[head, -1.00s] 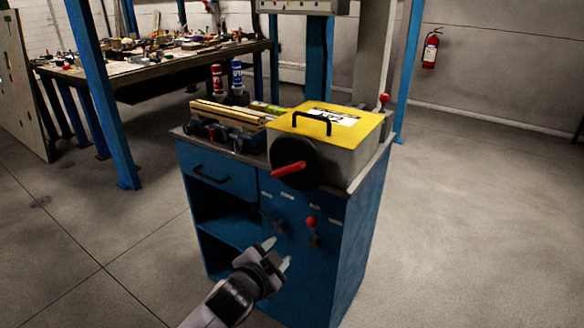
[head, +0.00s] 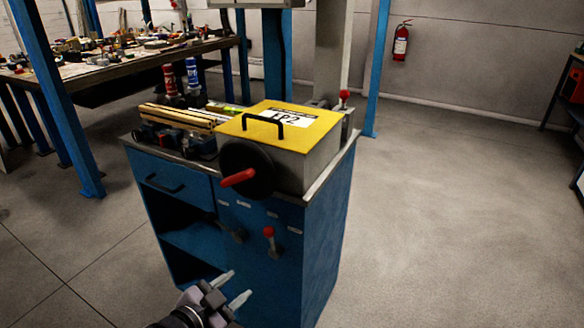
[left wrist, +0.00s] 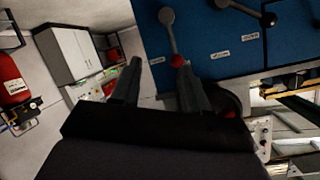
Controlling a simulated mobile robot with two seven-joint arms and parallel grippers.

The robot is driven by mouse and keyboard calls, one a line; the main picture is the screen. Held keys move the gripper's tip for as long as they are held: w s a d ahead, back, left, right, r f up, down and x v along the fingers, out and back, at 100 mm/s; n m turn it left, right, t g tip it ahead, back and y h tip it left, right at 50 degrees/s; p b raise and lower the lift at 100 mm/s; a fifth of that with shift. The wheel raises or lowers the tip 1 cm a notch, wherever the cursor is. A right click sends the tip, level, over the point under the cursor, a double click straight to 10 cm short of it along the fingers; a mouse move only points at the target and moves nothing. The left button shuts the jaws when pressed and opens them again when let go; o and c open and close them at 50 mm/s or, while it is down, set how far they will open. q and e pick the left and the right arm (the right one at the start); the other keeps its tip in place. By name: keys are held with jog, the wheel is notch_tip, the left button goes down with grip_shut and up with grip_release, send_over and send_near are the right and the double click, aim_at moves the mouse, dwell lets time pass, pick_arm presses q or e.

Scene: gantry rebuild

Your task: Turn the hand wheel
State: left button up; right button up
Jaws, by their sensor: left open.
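The hand wheel (head: 258,172) is a black disc with a red handle (head: 238,178). It sits on the front of a grey box with a yellow lid (head: 300,125) on top of the blue cabinet. My left gripper (head: 232,287) is open and empty, low in front of the cabinet, below the wheel and apart from it. In the left wrist view, the open fingers (left wrist: 158,80) point toward the cabinet front, and the red knob of a lever (left wrist: 178,60) shows by the right finger. A black round part behind that finger is mostly hidden. My right gripper is not in view.
The blue cabinet (head: 325,235) has a red-knobbed lever (head: 270,240) and a dark lever on its front, below the wheel. Bottles (head: 192,75) and a vice-like block stand left of the box. A cluttered workbench (head: 110,65) is at back left. Floor at right is clear.

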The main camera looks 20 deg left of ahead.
pick_arm(q)
jog(key=w+a+r+m+t, duration=0.2)
jog(key=w+r, duration=0.4)
jog(key=m+t, duration=0.2)
jog(key=m, duration=0.2)
send_near(242, 171)
jog(key=w, duration=0.1)
jog(key=w+f, duration=0.1)
jog(key=w, duration=0.1)
jog(key=shift+d+f+b, duration=0.15)
jog(key=shift+f+b, duration=0.05)
jog(key=shift+b, duration=0.1)
jog(key=shift+w+r, duration=0.2)
jog(key=shift+w, duration=0.35)
jog(key=shift+w+d+f, duration=0.1)
jog(key=shift+w+d, duration=0.05)
jog(key=shift+w, duration=1.4)
jog(key=shift+w+d+f, duration=0.1)
jog(key=shift+w+d, duration=0.05)
jog(key=shift+w, duration=1.35)
jog(key=shift+c, duration=0.3)
grip_shut()
